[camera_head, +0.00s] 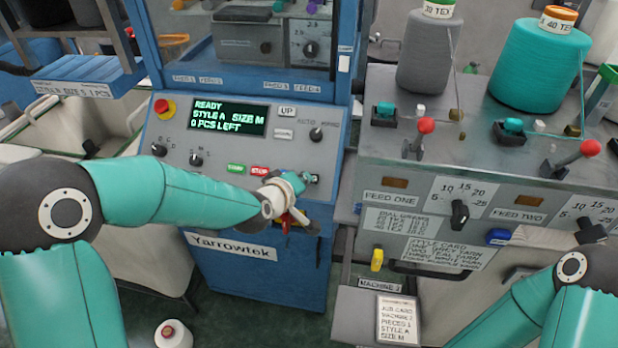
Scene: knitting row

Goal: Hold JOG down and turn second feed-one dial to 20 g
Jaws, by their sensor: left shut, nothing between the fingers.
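The feed-one dial (460,213) is a black knob on a white scale marked 10, 15, 20, 25 on the right-hand machine. Its pointer looks roughly upward; the exact reading is too small to tell. My left gripper (304,180) is shut and empty, at the lower right of the blue machine's control panel (215,150). No JOG label is readable; the gripper covers part of that corner, and contact is unclear. My right arm (572,268) comes in at the lower right, its pale wrist link (545,237) below the FEED TWO label.
The panel screen (227,117) reads READY, STYLE A, SIZE M, 0 PCS LEFT. A green START button (236,169) and red STOP button (260,170) lie left of my left gripper. Red-knobbed levers (425,126) and grey (430,55) and teal (535,65) yarn cones stand above the dials.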

